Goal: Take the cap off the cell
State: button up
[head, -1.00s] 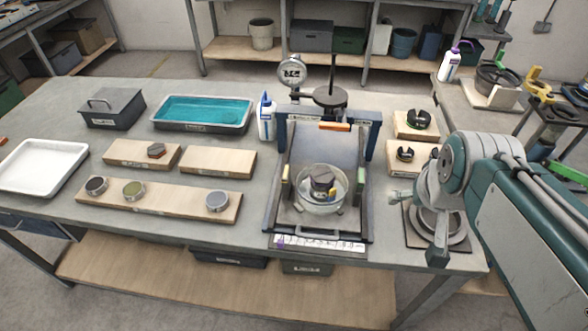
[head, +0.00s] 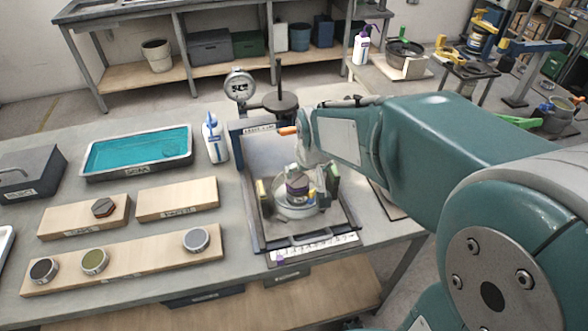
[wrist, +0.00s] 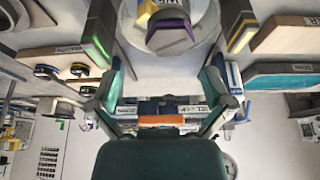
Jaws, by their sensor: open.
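The cell (head: 295,207) is a round clear-walled dish in the tilted grey press frame (head: 262,228). Its cap (head: 297,188) is a dark faceted block with a purple band, standing in the middle of the cell. The cap also shows at the top of the wrist view (wrist: 170,36), with purple and yellow marks. My gripper (head: 318,180) is over the cell, close to the cap, and partly covers it. In the wrist view my gripper (wrist: 166,75) has its two fingers wide apart, with the cap just beyond the gap. Nothing is held. Contact cannot be told.
Yellow-edged (head: 262,193) and green-edged (wrist: 98,35) blocks flank the cell. A dial gauge (head: 240,86) and a dark round weight (head: 281,103) stand behind the frame.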

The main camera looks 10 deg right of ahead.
aim_at(296, 180)
jog(key=shift+w+a+f, duration=0.15)
jog(key=shift+a+f, duration=0.15)
jog(key=shift+f, duration=0.15)
jog(key=shift+w+a+f, duration=0.35)
jog(key=shift+a+f, duration=0.05)
jog(key=shift+f, duration=0.2)
jog(key=shift+w+a+f, duration=0.35)
jog(key=shift+f, duration=0.2)
jog(key=shift+w+d+f, duration=0.2)
jog(key=shift+w+f, duration=0.05)
jog(key=shift+f, duration=0.25)
jog(key=shift+w+d+f, duration=0.2)
jog(key=shift+w+f, duration=0.05)
jog(key=shift+f, duration=0.2)
jog(key=shift+w+d+f, duration=0.15)
jog(key=shift+d+f, duration=0.1)
jog(key=shift+d, duration=0.05)
jog(key=shift+a, duration=0.4)
jog(key=c, duration=1)
